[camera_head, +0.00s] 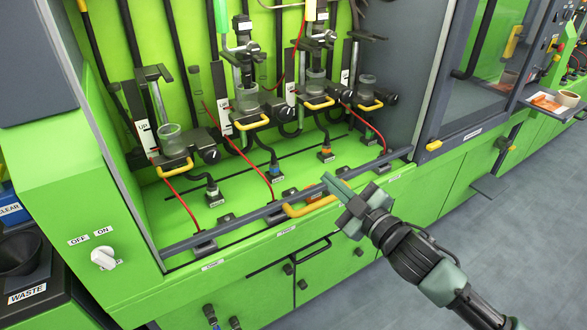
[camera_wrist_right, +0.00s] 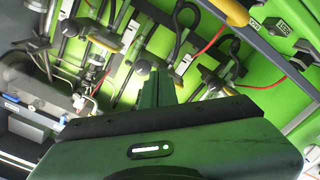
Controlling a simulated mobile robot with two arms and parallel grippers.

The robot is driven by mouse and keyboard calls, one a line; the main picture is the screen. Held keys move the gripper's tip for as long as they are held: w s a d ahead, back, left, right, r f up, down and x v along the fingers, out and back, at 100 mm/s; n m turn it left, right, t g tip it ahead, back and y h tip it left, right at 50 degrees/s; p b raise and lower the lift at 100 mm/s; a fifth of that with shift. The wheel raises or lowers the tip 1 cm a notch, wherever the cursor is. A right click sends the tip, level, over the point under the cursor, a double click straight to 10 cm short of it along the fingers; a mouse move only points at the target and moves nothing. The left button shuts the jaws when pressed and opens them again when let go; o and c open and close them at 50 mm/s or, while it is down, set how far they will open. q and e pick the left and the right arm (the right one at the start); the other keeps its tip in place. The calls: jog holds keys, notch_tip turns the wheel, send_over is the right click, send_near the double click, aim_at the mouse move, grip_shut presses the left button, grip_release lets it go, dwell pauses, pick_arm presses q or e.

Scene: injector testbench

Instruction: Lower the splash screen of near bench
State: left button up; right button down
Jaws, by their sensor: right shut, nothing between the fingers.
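The near green bench (camera_head: 110,150) has a dark grey bar (camera_head: 235,225) along the front of its bay, with a yellow handle (camera_head: 308,205) on it. The bar lies low, at the front sill. I cannot clearly make out a clear pane above it. My right gripper (camera_head: 332,184) is shut and empty, just above the right end of the yellow handle; I cannot tell whether it touches. In the right wrist view its closed fingers (camera_wrist_right: 158,88) point into the bay, and a yellow handle (camera_wrist_right: 228,12) shows at the top. My left gripper is not in view.
Injector stations with glass cups (camera_head: 172,140), yellow clips and red cables stand inside the bay. An OFF/ON knob (camera_head: 104,258) is at the left front. Another bench with a dark-framed door (camera_head: 485,60) stands to the right. Grey floor (camera_head: 500,240) is clear at the right.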

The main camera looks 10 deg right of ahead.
aim_at(289, 184)
jog(key=s+a+f+m+g+p, duration=0.3)
jog(key=m+p, duration=0.1)
jog(key=m, duration=0.7)
jog(key=shift+h, duration=0.3)
jog(key=x, duration=0.9)
jog(key=shift+w+a+p, duration=0.2)
jog(key=shift+a+p, duration=0.1)
jog(key=shift+p, duration=0.05)
jog(key=f, duration=0.2)
jog(key=shift+s+a+f, duration=0.2)
jog(key=shift+s+f, duration=0.1)
jog(key=shift+s, duration=0.1)
jog(key=shift+w+a+f, duration=0.1)
jog(key=shift+a+f, duration=0.15)
jog(key=shift+f, duration=0.45)
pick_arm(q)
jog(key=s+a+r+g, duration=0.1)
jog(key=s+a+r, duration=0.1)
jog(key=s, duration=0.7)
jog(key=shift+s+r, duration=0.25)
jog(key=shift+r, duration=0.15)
